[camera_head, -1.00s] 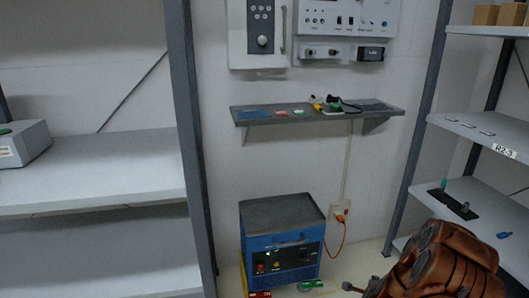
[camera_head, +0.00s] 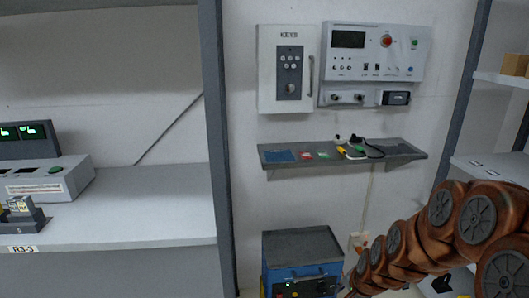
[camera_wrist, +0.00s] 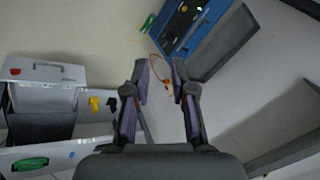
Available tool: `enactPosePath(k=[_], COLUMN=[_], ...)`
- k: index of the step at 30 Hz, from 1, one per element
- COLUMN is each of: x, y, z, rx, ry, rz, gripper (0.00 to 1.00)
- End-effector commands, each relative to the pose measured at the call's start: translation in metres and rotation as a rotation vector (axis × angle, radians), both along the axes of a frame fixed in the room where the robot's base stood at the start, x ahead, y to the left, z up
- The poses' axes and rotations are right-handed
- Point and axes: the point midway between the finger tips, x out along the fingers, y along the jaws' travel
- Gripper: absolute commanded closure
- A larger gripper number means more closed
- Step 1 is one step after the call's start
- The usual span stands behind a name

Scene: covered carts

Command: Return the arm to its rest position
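My arm, in orange-brown segments, reaches from the lower right edge toward the lower middle of the head view. My gripper (camera_wrist: 160,72) shows in the wrist view with its two fingers apart and nothing between them. It is open and does not show in the head view. The blue box (camera_wrist: 205,22) lies beyond the fingertips at the top of the wrist view. It also shows in the head view (camera_head: 302,270), with its lower part cut off by the frame.
A wall shelf (camera_head: 405,152) with small items is above the blue box. A key cabinet (camera_head: 268,70) and control panel (camera_head: 415,62) hang above it. A left rack shelf (camera_head: 150,215) holds grey devices. A right rack post (camera_head: 462,110) stands near my arm.

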Motion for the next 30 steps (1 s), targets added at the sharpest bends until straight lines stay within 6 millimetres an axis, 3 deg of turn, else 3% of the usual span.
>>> enactPosePath(k=[1, 3, 11, 18, 24, 30], x=[-0.012, -0.031, -0.11, -0.19, -0.258, -0.304], y=[0.007, 0.015, 0.036, 0.042, 0.042, 0.039], z=[0.026, 0.047, 0.12, 0.185, 0.234, 0.261], rx=[-0.017, -0.038, -0.119, -0.178, -0.208, -0.217], ry=[0.02, 0.055, 0.191, 0.321, 0.429, 0.501], rz=[0.051, 0.12, 0.369, 0.575, 0.727, 0.821], gripper=[0.75, 0.75, 0.75, 0.75, 0.75, 0.75])
